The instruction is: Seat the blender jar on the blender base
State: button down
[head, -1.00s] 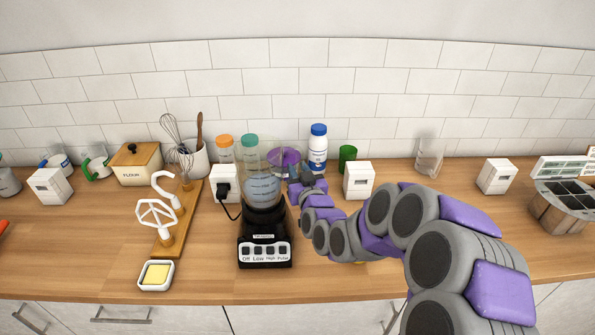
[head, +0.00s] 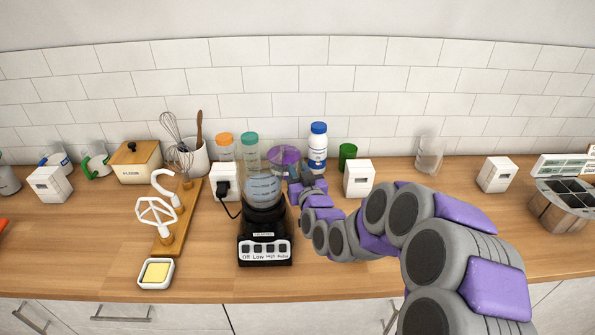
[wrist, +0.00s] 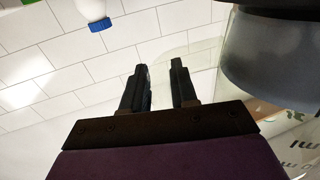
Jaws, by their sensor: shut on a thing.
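The clear blender jar (head: 263,188) stands about upright directly over the black blender base (head: 265,250), its dark collar meeting the top of the base. I cannot tell whether it is fully seated. My gripper (head: 293,180) is at the jar's right side, shut on the jar; its fingers are small and partly hidden by my wrist in the head view. In the wrist view, my two dark fingers (wrist: 160,88) stand a small gap apart with faint clear material around them. A dark rounded part, likely of the blender, fills the upper right there.
Close behind are a purple object (head: 283,155), a white bottle with a blue cap (head: 318,150) and orange- and teal-lidded jars (head: 249,150). A white box (head: 358,180) stands right of my wrist. A wooden stand with mixer attachments (head: 170,235) is left.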

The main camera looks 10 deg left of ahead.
grip_release()
jog(key=shift+d, duration=0.1)
dwell(0.7)
jog(key=shift+s, duration=0.2)
dwell(0.4)
jog(key=b+v, duration=0.1)
jog(key=v, duration=0.6)
jog(key=shift+s, duration=0.3)
dwell(0.8)
jog(key=shift+s+d+b, duration=0.1)
jog(key=shift+d+b, duration=0.05)
jog(key=shift+b, duration=0.15)
